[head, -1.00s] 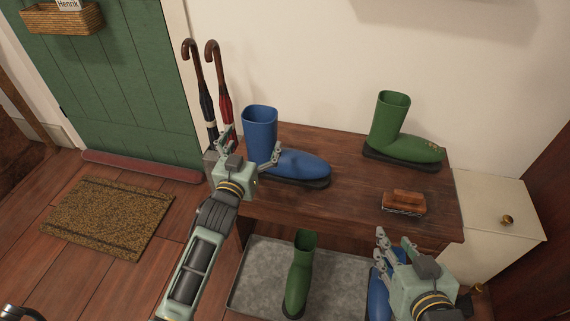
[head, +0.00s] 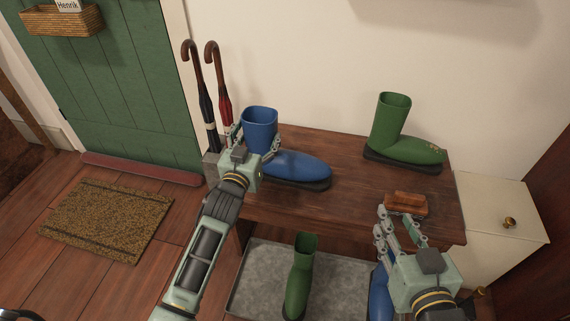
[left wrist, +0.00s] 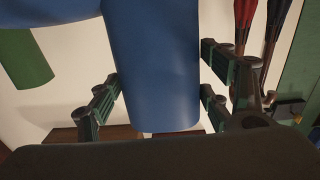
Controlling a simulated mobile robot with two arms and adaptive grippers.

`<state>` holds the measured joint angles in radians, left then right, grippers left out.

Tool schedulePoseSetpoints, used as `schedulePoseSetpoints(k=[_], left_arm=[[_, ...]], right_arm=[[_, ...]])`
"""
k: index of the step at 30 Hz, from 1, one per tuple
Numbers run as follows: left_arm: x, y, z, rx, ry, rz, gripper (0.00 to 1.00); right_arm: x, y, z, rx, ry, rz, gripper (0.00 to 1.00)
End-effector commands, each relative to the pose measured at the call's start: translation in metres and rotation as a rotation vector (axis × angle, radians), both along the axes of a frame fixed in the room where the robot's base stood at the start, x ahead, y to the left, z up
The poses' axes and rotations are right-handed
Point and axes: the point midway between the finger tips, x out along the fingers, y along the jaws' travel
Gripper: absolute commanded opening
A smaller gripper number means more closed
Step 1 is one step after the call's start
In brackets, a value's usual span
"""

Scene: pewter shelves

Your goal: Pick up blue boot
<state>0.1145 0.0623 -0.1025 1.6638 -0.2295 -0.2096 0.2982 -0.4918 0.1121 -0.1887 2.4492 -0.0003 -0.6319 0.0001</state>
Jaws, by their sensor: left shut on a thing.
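A blue boot (head: 298,167) stands upright on the top of the dark wooden bench (head: 345,190), toe pointing right. My left gripper (head: 258,142) is shut on its shaft, one finger on each side. In the left wrist view the blue boot's shaft (left wrist: 155,75) fills the space between the fingers (left wrist: 160,95). A second blue boot (head: 379,290) is on the lower level, mostly hidden behind my right gripper. My right gripper (head: 401,223) is open and empty, over the bench's front edge.
A green boot (head: 400,135) stands at the bench's back right, with a brush (head: 406,203) in front. Another green boot (head: 301,275) is in the grey tray (head: 262,270) below. Umbrellas (head: 222,95) stand left of the bench. A white cabinet (head: 500,215) is at right.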

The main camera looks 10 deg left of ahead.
Motion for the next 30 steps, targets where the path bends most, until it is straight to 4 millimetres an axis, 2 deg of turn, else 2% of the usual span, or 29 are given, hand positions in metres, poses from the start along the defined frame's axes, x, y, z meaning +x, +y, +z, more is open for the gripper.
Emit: schedulePoseSetpoints(k=[2, 17, 30], left_arm=[[-0.0001, -0.0005, -0.0002, 0.000, 0.000, -0.001, 0.54], [-0.0002, -0.0009, -0.0003, 0.000, 0.000, -0.001, 0.10], [0.0008, -0.0007, 0.0052, -0.002, -0.006, -0.002, 0.10]], right_arm=[[0.0000, -0.0001, -0.0001, 0.000, 0.000, 0.000, 0.36], [0.0000, 0.0000, -0.0002, 0.000, 0.001, 0.000, 0.36], [-0.0020, -0.0008, -0.0036, -0.006, 0.027, -0.001, 0.36]])
